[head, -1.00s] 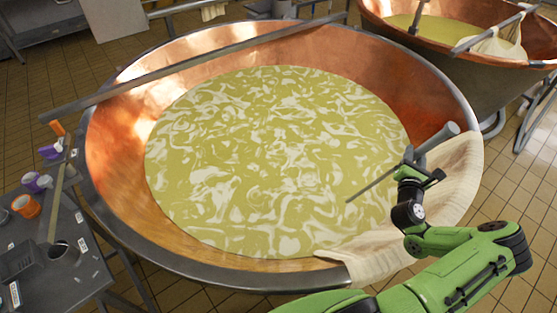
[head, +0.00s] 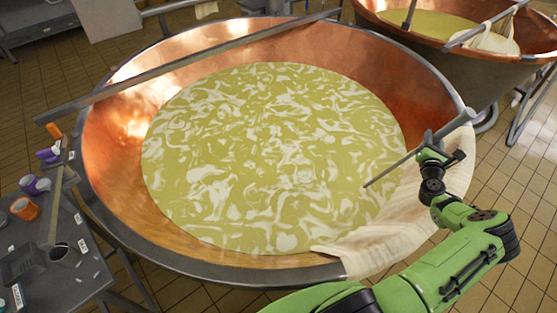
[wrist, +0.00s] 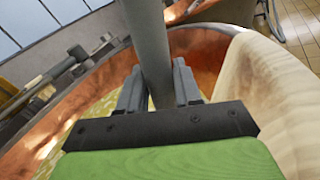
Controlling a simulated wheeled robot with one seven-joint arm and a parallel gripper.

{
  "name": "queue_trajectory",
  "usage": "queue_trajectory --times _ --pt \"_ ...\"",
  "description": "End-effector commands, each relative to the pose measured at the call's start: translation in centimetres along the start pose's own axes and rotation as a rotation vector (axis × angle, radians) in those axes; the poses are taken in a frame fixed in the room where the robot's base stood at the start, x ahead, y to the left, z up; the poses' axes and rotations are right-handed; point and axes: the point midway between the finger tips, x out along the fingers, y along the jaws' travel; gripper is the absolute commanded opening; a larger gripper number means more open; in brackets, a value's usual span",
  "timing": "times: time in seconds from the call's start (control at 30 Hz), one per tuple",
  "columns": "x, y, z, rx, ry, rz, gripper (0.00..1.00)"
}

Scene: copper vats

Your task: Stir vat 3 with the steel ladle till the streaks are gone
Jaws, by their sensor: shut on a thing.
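The large copper vat (head: 105,165) fills the middle of the head view. Its yellow-green liquid (head: 270,150) carries many white swirling streaks. No vat number is readable. My gripper (head: 436,155) is over the vat's right side, shut on a grey rod tool (head: 395,170) with a thick upper end and a thin lower part. The thin end reaches over the liquid; I cannot tell whether it dips in. No bowl shows on it, so I cannot tell if it is the ladle. In the wrist view, the thick grey shaft (wrist: 148,50) passes between the fingers.
A pale cloth (head: 385,240) hangs over the right rim beside my arm. A long grey bar (head: 190,68) crosses the vat's far side. A grey cart (head: 85,285) at left holds a cup-ended long-handled tool (head: 58,205) and tape rolls. Another copper vat (head: 460,60) stands back right.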

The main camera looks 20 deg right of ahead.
Motion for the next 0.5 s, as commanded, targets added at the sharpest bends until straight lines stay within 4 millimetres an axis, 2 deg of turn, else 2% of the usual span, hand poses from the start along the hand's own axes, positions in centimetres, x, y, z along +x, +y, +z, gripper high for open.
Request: queue_trajectory --times 0.2,0.5 --pt "-1.8 1.6 -0.1 0.004 0.002 0.0 0.0" --pt "-5.7 4.7 -1.1 0.005 0.005 0.0 0.0"
